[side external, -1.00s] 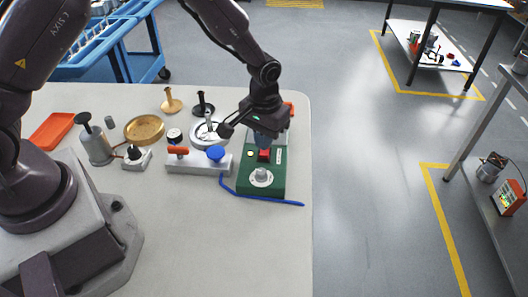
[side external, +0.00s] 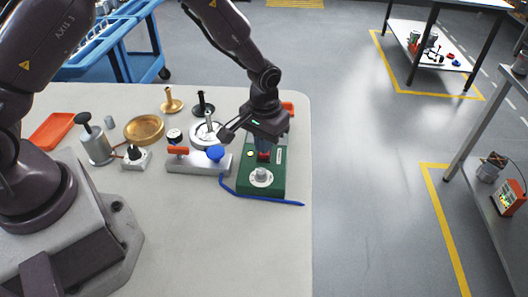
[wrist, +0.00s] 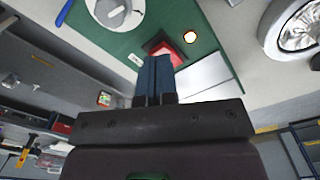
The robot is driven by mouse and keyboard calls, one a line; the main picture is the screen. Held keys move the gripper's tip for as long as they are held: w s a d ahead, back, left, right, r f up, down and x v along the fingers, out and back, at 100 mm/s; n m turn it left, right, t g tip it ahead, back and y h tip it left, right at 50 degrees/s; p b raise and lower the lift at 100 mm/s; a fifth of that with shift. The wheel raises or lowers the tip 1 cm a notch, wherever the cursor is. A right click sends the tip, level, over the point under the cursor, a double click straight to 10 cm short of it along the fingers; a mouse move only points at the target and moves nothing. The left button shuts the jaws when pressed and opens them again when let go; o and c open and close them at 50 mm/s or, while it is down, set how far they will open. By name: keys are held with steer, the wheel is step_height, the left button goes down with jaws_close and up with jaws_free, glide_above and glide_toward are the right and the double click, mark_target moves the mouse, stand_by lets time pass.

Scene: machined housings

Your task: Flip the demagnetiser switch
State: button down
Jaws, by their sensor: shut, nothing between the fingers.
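The demagnetiser is a green box (side external: 275,184) near the right edge of the table, with a pale round knob (side external: 261,175) on its front part. Its red rocker switch (side external: 263,157) sits behind the knob and is partly covered by my fingers.
A grey block with a blue knob (side external: 215,153) and an orange handle stands just left of the box. A blue cable (side external: 285,202) runs along its front. The front of the table (side external: 200,240) is clear.

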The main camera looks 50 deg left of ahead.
steer(key=shift+f, duration=0.8)
steer(key=shift+r, duration=3.55)
steer(key=s+a+r+m+t, duration=0.1)
steer(key=s+a+r+t, duration=0.1)
steer(key=s+r, duration=0.9)
steer(key=s+a+r+m+t, duration=0.2)
steer(key=s+a+r+t, duration=0.1)
steer(key=s+r, duration=0.8)
steer(key=shift+s+a+r+t, duration=0.2)
steer(key=shift+r+t, duration=0.1)
steer(key=shift+r, duration=0.35)
